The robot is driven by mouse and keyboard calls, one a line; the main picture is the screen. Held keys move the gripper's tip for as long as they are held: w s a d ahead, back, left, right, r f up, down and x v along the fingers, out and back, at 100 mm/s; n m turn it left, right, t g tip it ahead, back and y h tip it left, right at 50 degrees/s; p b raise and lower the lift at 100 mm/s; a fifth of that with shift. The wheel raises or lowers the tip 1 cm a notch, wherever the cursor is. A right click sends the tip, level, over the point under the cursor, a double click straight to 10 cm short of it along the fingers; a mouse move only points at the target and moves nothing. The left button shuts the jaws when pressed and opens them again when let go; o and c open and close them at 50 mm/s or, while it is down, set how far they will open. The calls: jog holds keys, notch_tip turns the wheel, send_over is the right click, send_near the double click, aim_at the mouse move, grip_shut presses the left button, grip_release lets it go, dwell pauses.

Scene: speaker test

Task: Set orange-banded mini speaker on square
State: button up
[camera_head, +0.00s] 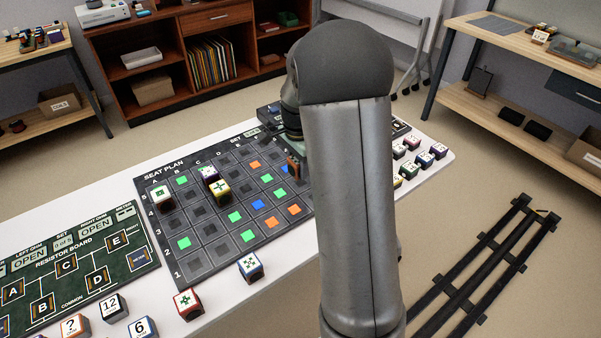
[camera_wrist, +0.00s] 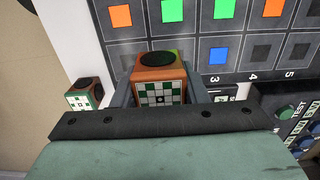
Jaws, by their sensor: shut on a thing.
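An orange-banded mini speaker (camera_wrist: 153,74), a small cube with a dark round top and a green-and-white patterned face, is between the two fingers of my gripper (camera_wrist: 160,80) in the wrist view. The gripper is shut on it. In the head view a small orange-brown part of the speaker (camera_head: 293,167) shows beside my arm, near the board's right side; my arm hides most of the gripper. The dark seat plan board (camera_head: 200,257) has a grid of squares, some green, orange or blue. In the wrist view the board (camera_wrist: 135,48) lies beyond the speaker. I cannot tell its height above it.
White-green (camera_head: 162,196) and yellow-banded (camera_head: 219,190) speakers stand on the board. A blue one (camera_head: 250,267) and a red one (camera_head: 187,303) stand near its front edge. Several more speakers stand at the right. The resistor board (camera_head: 75,265) lies left. A green-sided speaker (camera_wrist: 84,95) is left of my gripper.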

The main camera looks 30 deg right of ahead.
aim_at(300, 183)
jog(key=f, duration=0.1)
jog(key=w+d+f, duration=0.2)
jog(key=f, duration=0.1)
jog(key=shift+w, duration=0.25)
jog(key=shift+a+f, duration=0.1)
jog(key=shift+f, duration=1.2)
jog(key=shift+f, duration=0.1)
jog(key=o, duration=1)
jog(key=shift+f, duration=0.1)
jog(key=shift+o, duration=0.2)
